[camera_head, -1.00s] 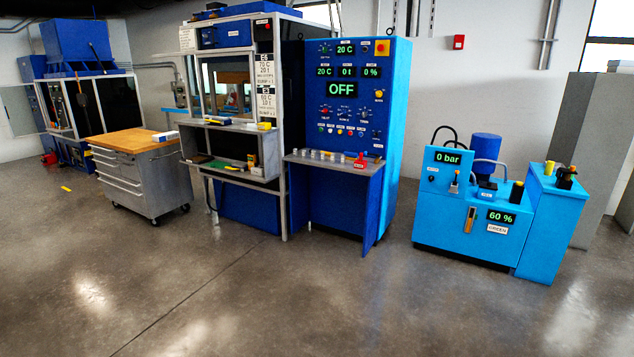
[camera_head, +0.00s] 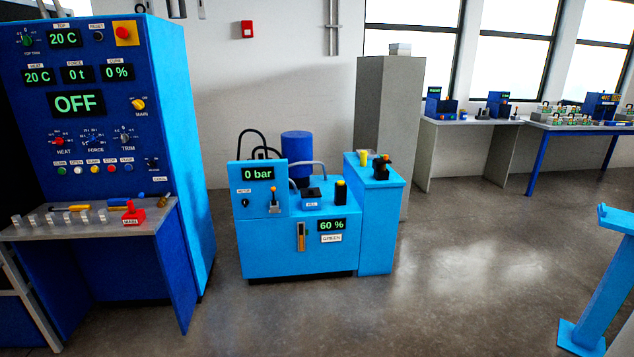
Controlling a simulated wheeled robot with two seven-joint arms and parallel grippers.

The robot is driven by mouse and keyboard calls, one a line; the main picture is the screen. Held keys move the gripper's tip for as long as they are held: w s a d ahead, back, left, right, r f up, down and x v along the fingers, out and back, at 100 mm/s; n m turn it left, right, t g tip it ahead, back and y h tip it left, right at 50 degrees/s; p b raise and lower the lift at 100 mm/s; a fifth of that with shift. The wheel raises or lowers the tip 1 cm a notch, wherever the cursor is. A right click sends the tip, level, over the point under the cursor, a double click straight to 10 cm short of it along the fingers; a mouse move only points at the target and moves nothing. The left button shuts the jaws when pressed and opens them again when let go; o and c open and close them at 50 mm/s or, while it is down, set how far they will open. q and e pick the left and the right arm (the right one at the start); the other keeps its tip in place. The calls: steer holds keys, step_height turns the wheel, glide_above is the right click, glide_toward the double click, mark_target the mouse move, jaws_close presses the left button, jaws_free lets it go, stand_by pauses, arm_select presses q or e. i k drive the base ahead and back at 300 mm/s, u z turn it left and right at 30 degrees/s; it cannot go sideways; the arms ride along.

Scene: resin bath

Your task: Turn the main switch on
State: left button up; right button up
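The main switch (camera_head: 139,104) is a yellow knob labelled MAIN on the right part of the blue control panel (camera_head: 177,120), at the left of the head view. It sits to the right of a large display (camera_head: 78,104) that reads OFF. The knob looks tilted, but its exact setting is too small to tell. Neither of my grippers shows in the view, and nothing is touching the knob.
A grey shelf (camera_head: 85,232) with small items and a red MASK block (camera_head: 133,213) juts out below the panel. A light blue hydraulic unit (camera_head: 270,250) stands right of it. Bare floor lies in front. A blue stand (camera_head: 598,290) is at the right edge.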

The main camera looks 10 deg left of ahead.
mark_target(139, 104)
steer(key=u, duration=0.1)
steer(key=i, duration=2.35)
steer(key=u, duration=1.1)
steer(key=i, duration=1.15)
steer(key=u, duration=0.55)
